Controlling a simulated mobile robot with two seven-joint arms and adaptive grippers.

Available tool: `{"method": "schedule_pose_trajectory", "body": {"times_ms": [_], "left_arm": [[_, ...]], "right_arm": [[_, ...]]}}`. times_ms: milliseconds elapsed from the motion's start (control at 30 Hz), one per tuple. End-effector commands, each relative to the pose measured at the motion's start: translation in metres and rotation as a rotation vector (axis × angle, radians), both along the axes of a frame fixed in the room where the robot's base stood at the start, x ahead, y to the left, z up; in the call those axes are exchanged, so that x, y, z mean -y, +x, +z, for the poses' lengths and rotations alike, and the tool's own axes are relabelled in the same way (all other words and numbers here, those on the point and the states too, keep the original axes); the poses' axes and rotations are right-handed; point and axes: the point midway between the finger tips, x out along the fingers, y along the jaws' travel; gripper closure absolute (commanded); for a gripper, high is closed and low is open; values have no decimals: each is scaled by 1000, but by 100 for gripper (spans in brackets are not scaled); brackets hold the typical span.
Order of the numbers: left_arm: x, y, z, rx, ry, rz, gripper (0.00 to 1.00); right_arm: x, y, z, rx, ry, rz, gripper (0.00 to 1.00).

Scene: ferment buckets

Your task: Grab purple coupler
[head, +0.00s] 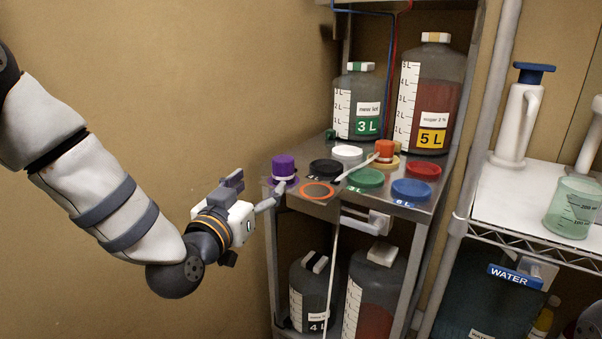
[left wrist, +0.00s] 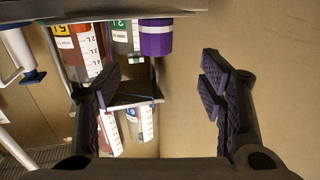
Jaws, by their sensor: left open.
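The purple coupler (head: 283,166) stands upright at the left corner of the metal shelf top (head: 318,213), on a purple ring. It also shows in the left wrist view (left wrist: 156,38), at the upper middle. My left gripper (head: 272,196) is at the shelf's left front corner, just below and in front of the coupler. In the left wrist view its two dark fingers (left wrist: 160,88) are wide apart with nothing between them. The coupler appears beyond the fingertips, between their lines. My right gripper is in neither view.
Several coloured discs lie on the shelf top, with an orange coupler (head: 385,150) behind. Bottles marked 3 L (head: 358,108) and 5 L (head: 431,100) stand at the back. More bottles stand below. A white rack (head: 500,222) is at the right. The left side is open to the wall.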

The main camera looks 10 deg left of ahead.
Motion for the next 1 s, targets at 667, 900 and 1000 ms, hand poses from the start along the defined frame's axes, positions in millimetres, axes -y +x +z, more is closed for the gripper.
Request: {"method": "schedule_pose_trajectory", "body": {"times_ms": [667,900,1000], "left_arm": [[15,114,0,-4,0,1,36],[16,116,3,-2,0,0,41],[15,115,3,-2,0,0,64]], "right_arm": [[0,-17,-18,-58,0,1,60],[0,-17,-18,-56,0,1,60],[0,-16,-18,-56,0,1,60]]}}
